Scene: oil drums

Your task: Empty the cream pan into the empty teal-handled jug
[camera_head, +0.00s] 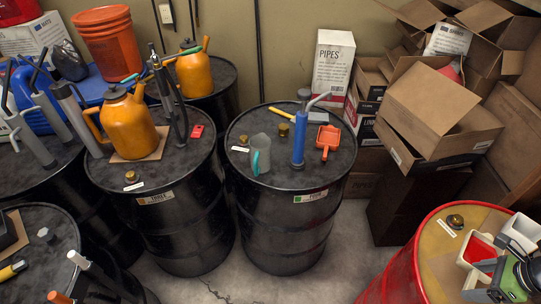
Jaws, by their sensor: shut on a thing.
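The teal-handled jug (261,152) stands upright on the middle black drum, a grey translucent vessel with its teal handle facing the viewer. I see no contents in it. A cream pan (464,255) with red inside is at the lower right, over the red drum's top. I cannot tell whether it touches the drum. My gripper (484,268), with green and black parts behind it, is at the lower right edge, against the pan's near side. It is shut on the pan; the fingertips are partly hidden.
The middle drum (290,187) also bears a blue pump (299,135), an orange scoop (328,138) and a yellow-handled tool (281,113). The red drum (432,249) has a brass cap (455,221). Cardboard boxes (440,110) stand behind. Bare floor lies between the drums.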

